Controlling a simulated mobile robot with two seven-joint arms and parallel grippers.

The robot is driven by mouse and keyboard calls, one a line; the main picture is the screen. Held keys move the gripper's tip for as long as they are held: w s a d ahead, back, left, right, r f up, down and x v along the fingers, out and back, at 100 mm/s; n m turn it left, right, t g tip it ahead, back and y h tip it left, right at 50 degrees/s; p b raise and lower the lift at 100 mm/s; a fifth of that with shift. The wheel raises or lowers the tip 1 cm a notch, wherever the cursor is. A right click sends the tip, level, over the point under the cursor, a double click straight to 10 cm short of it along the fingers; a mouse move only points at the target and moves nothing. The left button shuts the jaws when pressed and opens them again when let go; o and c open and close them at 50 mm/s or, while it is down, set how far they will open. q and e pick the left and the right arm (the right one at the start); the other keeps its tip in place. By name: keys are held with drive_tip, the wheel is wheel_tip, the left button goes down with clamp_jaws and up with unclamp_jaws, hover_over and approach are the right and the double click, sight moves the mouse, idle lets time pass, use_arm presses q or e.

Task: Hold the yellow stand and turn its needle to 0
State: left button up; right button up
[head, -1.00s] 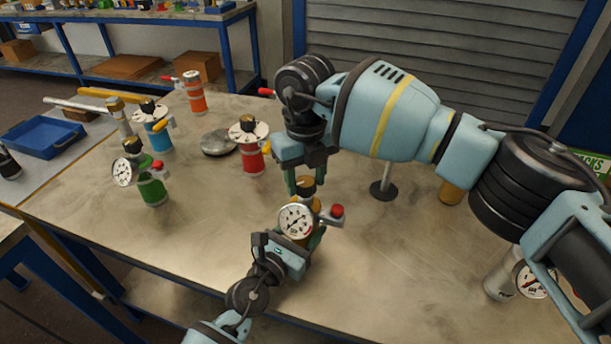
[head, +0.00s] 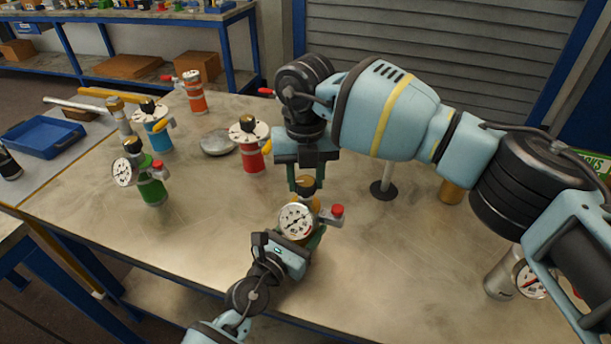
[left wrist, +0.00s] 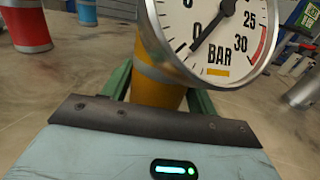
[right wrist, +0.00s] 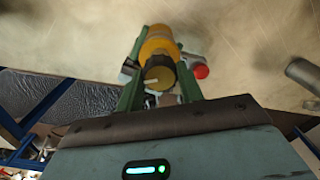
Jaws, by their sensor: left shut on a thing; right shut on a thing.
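The yellow stand (left wrist: 158,88) is upright on the table, with a round white gauge (head: 297,221) on its front and a dark knob with a brass-coloured top (head: 305,184). In the left wrist view the gauge's dark needle (left wrist: 208,32) points down-left, close to the lower 0 mark; the exact reading is hard to tell. My left gripper (left wrist: 158,92) is shut on the stand's yellow body, below the gauge. My right gripper (head: 306,187) comes from above and is shut on the knob, which shows between its green fingers in the right wrist view (right wrist: 160,76).
A red-capped side valve (head: 336,211) sticks out right of the gauge. Red (head: 250,150), green (head: 150,188), blue (head: 157,138) and orange (head: 193,95) vessels stand to the left. A grey post (head: 385,182) stands right. The table front left of my left arm is clear.

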sight(305, 181)
drive_tip(key=shift+r+m, duration=0.1)
drive_tip(key=shift+m, duration=2.2)
drive_tip(key=o, duration=1)
wheel_tip(305, 181, up, 12)
